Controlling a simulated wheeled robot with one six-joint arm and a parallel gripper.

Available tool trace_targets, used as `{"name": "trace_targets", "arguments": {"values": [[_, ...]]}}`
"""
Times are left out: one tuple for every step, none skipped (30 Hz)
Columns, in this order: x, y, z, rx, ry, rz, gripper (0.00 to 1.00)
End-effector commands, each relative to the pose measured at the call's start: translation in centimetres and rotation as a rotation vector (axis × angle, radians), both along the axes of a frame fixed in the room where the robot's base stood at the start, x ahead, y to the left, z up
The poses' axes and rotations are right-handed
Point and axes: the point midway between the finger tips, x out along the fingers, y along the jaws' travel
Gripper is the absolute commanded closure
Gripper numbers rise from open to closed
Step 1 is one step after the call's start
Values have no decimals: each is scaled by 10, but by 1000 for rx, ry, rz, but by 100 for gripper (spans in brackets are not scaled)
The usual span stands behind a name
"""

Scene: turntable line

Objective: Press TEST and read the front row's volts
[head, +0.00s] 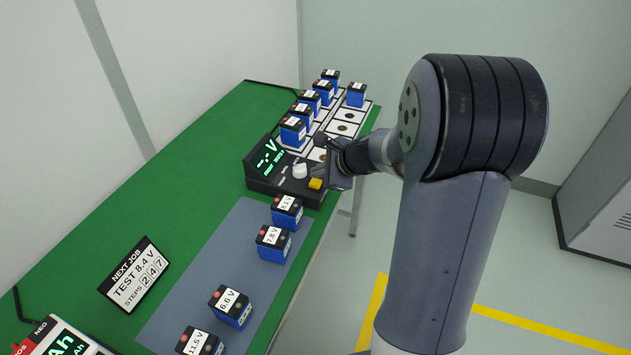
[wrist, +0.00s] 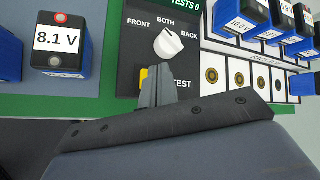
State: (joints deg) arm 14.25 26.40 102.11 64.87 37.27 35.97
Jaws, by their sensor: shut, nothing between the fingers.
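The tester (head: 262,182) stands on the green table; its display (head: 267,157) shows "-.- V" with a small unreadable line below. In the wrist view its top strip reads "TESTS 0". The white knob (wrist: 169,43) sits among the labels FRONT, BOTH and BACK; its pointer seems to be near BOTH. The yellow TEST button (wrist: 143,77) is partly hidden behind my gripper (wrist: 157,72), which is shut and empty. The fingertips are over or beside the button; I cannot tell whether they touch it. The button also shows in the head view (head: 316,183), just left of my gripper (head: 336,172).
Behind the tester, a slotted rack (head: 346,128) holds several blue batteries in its left row and one (head: 356,95) at the right row's far end. Several batteries, one marked 8.1 V (wrist: 61,42), stand on the grey mat (head: 190,270). A card (head: 134,275) reads "NEXT JOB TEST 8.4 V".

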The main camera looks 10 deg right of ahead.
Motion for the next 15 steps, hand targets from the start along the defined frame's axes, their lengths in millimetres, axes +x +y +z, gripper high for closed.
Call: {"name": "trace_targets", "arguments": {"values": [[0,0,0,0,0,0,100],[0,0,0,0,0,0,100],[0,0,0,0,0,0,100],[0,0,-1,0,0,0,100],[0,0,-2,0,0,0,100],[0,0,-3,0,0,0,100],[0,0,-4,0,0,0,100],[0,0,-5,0,0,0,100],[0,0,-7,0,0,0,100],[0,0,-8,0,0,0,100],[0,0,-9,0,0,0,100],[0,0,-9,0,0,0,100],[0,0,-9,0,0,0,100],[0,0,-9,0,0,0,100],[0,0,-8,0,0,0,100]]}}
